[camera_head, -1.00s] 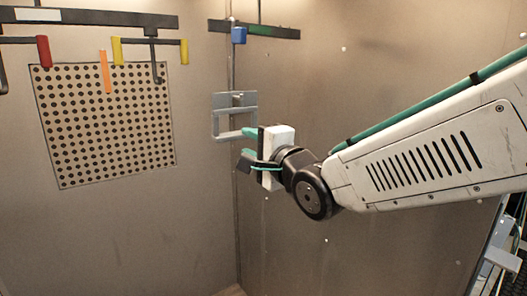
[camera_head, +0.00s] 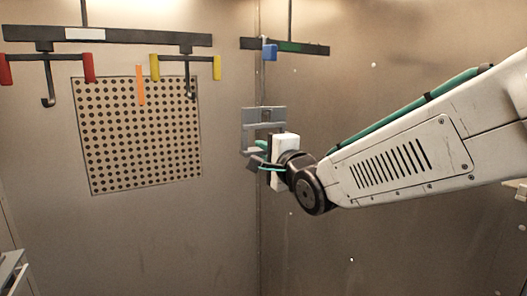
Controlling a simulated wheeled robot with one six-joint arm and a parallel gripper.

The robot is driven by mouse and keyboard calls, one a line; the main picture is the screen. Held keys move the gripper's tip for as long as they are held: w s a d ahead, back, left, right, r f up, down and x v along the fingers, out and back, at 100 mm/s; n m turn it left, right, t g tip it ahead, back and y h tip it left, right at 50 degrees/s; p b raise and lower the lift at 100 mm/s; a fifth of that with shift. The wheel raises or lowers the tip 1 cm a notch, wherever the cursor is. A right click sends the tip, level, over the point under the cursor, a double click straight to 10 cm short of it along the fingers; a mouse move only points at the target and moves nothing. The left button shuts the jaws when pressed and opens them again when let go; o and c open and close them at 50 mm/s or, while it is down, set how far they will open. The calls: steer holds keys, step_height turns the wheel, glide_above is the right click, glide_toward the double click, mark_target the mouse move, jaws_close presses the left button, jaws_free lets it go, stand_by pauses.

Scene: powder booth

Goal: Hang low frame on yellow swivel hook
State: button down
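The grey rectangular frame (camera_head: 246,131) is upright, low at the booth corner, below a bar with a blue block (camera_head: 270,49). I cannot tell what bears it. My gripper (camera_head: 259,155) is at the frame's lower edge, its teal-padded fingers apart, one above the other. No part of the frame shows clearly clamped between them; whether they touch it is unclear. The gripper's white body covers the frame's lower right. The yellow swivel hook (camera_head: 190,91) hangs at upper left from a crosspiece with yellow ends (camera_head: 155,67) and appears empty.
A red-ended hook (camera_head: 48,98) hangs left of the yellow one, from the same dark bar (camera_head: 110,38). An orange strip (camera_head: 140,85) is in front of a perforated panel (camera_head: 135,150) behind the hooks. The space between the yellow hook and the frame looks clear.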

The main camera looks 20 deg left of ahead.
steer(key=shift+r, duration=0.2)
steer(key=shift+r, duration=0.5)
stand_by(0.6)
steer(key=v, duration=1)
steer(key=shift+r, duration=0.25)
stand_by(0.6)
stand_by(0.4)
